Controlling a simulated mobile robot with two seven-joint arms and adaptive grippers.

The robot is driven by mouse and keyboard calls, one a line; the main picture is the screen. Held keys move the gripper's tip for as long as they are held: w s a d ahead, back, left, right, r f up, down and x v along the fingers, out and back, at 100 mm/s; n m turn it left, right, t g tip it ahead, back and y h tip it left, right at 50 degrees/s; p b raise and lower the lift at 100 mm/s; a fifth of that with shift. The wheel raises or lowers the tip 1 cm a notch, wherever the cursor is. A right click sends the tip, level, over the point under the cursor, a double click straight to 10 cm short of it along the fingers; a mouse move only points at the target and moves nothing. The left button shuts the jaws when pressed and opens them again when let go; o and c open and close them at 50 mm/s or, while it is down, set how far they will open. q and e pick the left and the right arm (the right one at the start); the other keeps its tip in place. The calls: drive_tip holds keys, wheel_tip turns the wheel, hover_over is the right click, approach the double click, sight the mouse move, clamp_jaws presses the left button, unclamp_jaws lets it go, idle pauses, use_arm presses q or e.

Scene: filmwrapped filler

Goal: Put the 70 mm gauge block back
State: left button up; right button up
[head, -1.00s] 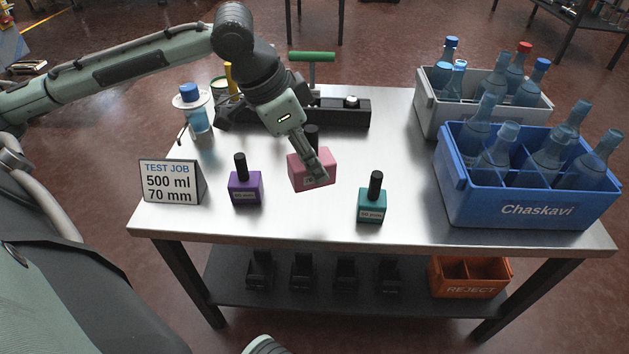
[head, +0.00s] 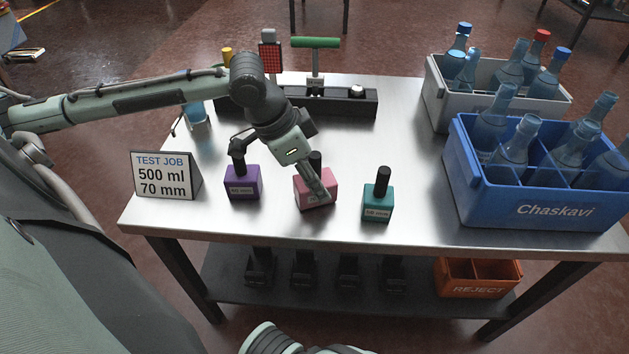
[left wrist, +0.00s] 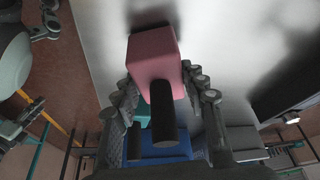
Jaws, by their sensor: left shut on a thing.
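My left gripper (head: 322,197) is shut on the pink gauge block (head: 312,192), whose label I cannot read. In the left wrist view the pink block (left wrist: 152,58) and its black handle (left wrist: 162,118) sit between the fingers. The block is between the purple block (head: 243,183) and the teal block (head: 377,203), at or just above the table top; I cannot tell whether it touches. A card (head: 165,176) reads TEST JOB, 500 ml, 70 mm.
A black fixture (head: 355,106) with a green handle (head: 315,42) stands behind. The blue Chaskavi crate (head: 555,215) and a grey crate (head: 437,100) hold bottles at right. Several black holders (head: 305,270) and an orange REJECT bin (head: 478,285) are on the lower shelf.

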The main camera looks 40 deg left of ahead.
use_arm(q)
drive_tip(key=shift+f, duration=0.2)
drive_tip(key=o, duration=1.4)
drive_tip(key=shift+f, duration=0.1)
